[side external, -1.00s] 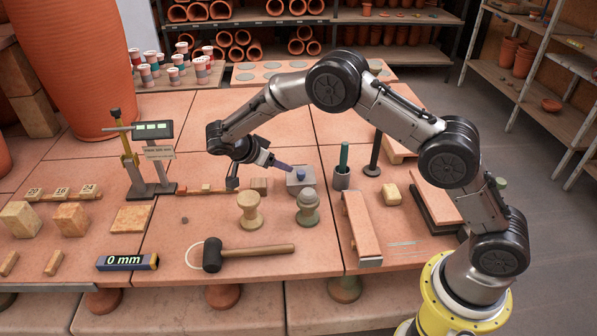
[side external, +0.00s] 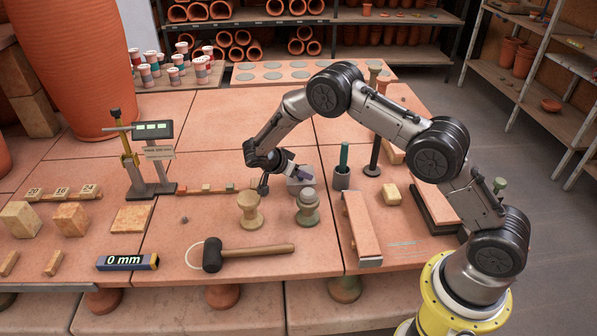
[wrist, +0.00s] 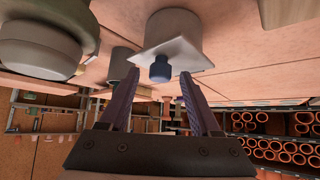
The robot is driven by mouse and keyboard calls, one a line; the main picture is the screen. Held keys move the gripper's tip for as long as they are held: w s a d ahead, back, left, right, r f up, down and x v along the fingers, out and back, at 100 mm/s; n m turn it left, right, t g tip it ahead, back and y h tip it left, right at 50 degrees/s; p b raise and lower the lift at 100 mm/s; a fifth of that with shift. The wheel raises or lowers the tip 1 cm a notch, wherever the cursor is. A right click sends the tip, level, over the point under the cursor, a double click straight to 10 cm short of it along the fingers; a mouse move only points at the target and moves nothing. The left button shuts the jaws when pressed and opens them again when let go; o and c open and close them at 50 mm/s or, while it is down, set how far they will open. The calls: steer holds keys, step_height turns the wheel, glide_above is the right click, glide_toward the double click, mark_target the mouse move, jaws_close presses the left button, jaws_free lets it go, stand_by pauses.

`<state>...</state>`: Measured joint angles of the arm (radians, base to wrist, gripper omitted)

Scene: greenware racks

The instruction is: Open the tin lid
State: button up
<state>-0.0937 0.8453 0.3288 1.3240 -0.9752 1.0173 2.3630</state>
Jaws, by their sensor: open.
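In the wrist view the tin (wrist: 178,28) appears upside down, with a flat square lid (wrist: 172,57) and a dark blue knob (wrist: 160,69). My gripper (side external: 297,173) is open and tilted down at the tin's top. In the wrist view its two purple-grey fingers (wrist: 159,76) lie on either side of the knob, with visible gaps. Whether the tips are level with the knob in depth is unclear. The lid sits on the tin.
Cream (side external: 249,211) and green-grey (side external: 308,208) spool-shaped pieces stand in front of the tin. A mallet (side external: 240,256) lies nearer the front edge. A grey cup (side external: 342,178) with a green rod stands to the right.

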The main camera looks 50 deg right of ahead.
jaws_close()
stand_by(1.4)
